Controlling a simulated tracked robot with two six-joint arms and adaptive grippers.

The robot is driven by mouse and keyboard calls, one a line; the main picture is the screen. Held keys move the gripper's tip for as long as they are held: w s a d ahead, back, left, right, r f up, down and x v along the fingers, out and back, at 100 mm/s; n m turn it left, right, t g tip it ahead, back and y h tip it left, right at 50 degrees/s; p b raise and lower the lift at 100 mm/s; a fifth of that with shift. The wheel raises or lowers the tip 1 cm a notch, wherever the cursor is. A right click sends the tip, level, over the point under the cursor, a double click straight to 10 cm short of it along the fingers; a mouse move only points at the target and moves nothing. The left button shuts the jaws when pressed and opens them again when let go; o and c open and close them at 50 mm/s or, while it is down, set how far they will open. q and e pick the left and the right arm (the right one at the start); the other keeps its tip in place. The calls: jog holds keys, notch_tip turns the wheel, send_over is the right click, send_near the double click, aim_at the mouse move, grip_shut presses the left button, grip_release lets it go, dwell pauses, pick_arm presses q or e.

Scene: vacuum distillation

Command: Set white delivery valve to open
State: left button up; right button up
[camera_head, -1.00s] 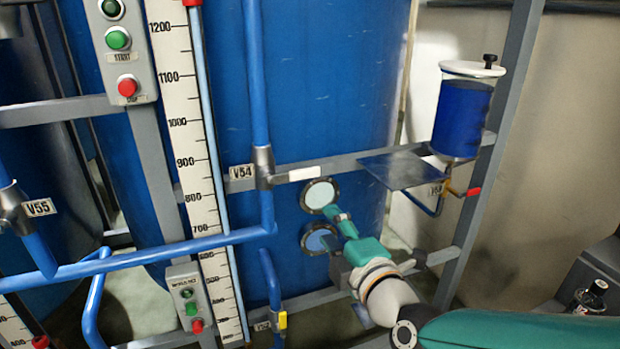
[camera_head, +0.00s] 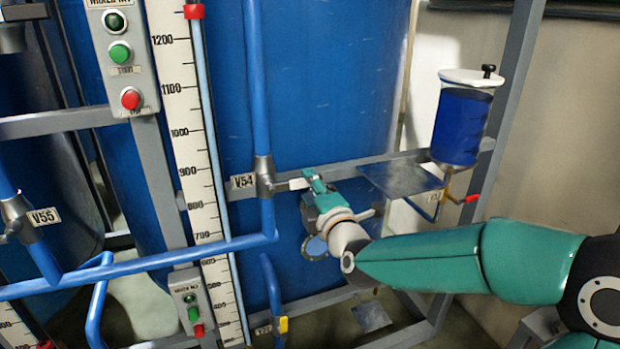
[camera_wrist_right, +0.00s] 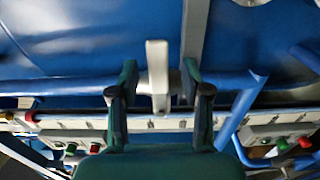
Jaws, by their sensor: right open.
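The white lever of valve V54 (camera_head: 290,185) sticks out to the right from the grey valve body (camera_head: 264,176) on the vertical blue pipe, lying crosswise to that pipe. My right gripper (camera_head: 312,180) is at the lever's free end, which it partly hides in the head view. In the right wrist view the white lever (camera_wrist_right: 157,72) stands between the two fingers of my right gripper (camera_wrist_right: 160,95). The fingers are open, with a gap on each side of the lever. My left gripper is in neither view.
A grey crossbar (camera_head: 350,168) runs behind the lever. A blue glass vessel (camera_head: 461,127) with a red-handled tap and a flat grey plate (camera_head: 400,180) are to the right. A tall scale (camera_head: 186,150) and a button box (camera_head: 122,65) are to the left.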

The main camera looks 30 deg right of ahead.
jog(key=shift+x, duration=1.2)
grip_shut()
